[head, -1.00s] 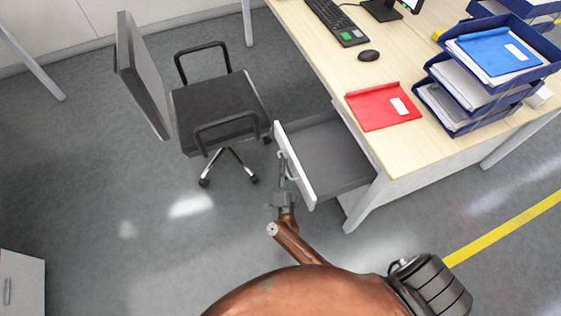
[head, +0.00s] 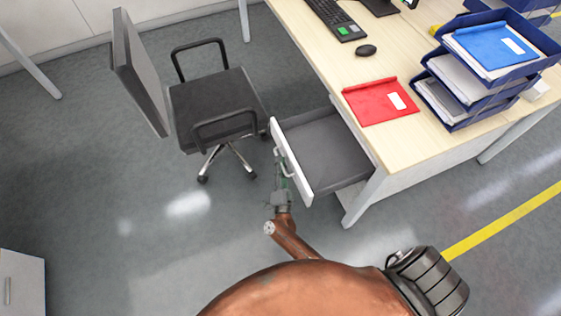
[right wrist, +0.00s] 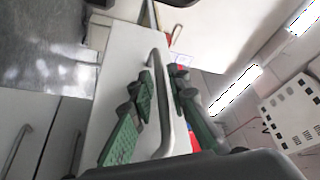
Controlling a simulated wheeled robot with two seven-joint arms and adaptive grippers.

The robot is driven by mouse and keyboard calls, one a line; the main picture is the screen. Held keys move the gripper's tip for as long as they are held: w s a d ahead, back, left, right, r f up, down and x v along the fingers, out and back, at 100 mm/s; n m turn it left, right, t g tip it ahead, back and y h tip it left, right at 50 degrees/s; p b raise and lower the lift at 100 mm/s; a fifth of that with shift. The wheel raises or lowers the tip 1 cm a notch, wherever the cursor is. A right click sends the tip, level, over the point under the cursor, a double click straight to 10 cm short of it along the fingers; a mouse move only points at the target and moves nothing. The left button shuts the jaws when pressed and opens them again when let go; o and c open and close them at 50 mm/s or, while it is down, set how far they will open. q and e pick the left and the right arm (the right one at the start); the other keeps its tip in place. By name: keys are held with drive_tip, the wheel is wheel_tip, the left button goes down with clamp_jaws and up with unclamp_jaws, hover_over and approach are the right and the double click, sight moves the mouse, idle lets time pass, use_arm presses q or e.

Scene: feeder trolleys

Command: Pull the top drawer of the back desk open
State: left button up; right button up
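The desk (head: 372,150) has a light wood top. Its top drawer (head: 322,148) is pulled well out and its grey inside looks empty. The drawer's white front (head: 291,160) carries a curved grey handle, which also shows in the right wrist view (right wrist: 163,120). My right gripper (head: 279,168) is just outside the drawer front. In the right wrist view its green fingers (right wrist: 165,88) are spread apart, with the handle lying between them; firm contact with the handle is not visible. My left gripper is not in view.
An office chair (head: 217,108) stands left of the drawer. On the desk are a red folder (head: 380,102), a mouse (head: 366,50), a keyboard (head: 335,18) and blue trays (head: 470,108). A white cabinet (head: 22,284) is at lower left. The floor before the drawer is clear.

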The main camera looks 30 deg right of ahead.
drive_tip(key=v, duration=0.6)
drive_tip(key=shift+s, duration=0.4)
drive_tip(key=shift+a+f, duration=0.15)
